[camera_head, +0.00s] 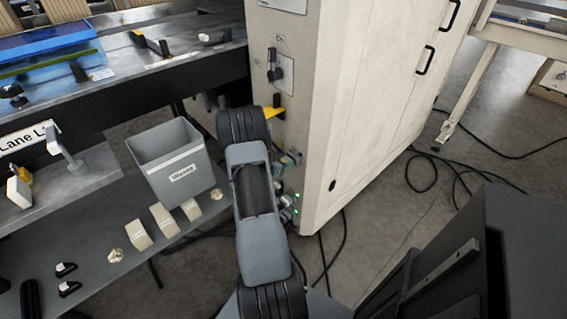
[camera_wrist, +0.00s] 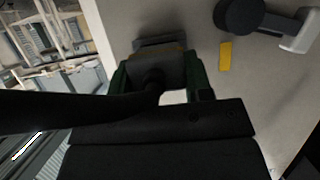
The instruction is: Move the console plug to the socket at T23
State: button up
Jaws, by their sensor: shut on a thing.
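In the wrist view my gripper (camera_wrist: 160,82) has its two green-edged fingers shut on a dark plug (camera_wrist: 153,68) with a black cable running off to the left. The plug's front end has a yellowish band and faces a pale grey panel; whether it touches or sits in a socket cannot be told. In the head view my arm covers the gripper and plug in front of the narrow side of the cream cabinet (camera_head: 365,110). Connectors with green lights (camera_head: 288,208) show beside the arm, low on that side. No T23 label is readable.
A black switch or plug (camera_head: 273,70) and a yellow handle (camera_head: 272,114) are on the cabinet side. A grey waste bin (camera_head: 175,160) stands left on a bench with several small blocks. Black cables (camera_head: 455,170) lie on the floor to the right.

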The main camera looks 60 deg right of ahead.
jog(key=shift+d, duration=0.1)
jog(key=o, duration=1.2)
jog(key=p+v, duration=0.2)
jog(key=v, duration=1.1)
jog(key=shift+w+a+r, duration=0.1)
jog(key=shift+a+r, duration=0.05)
jog(key=shift+a, duration=0.2)
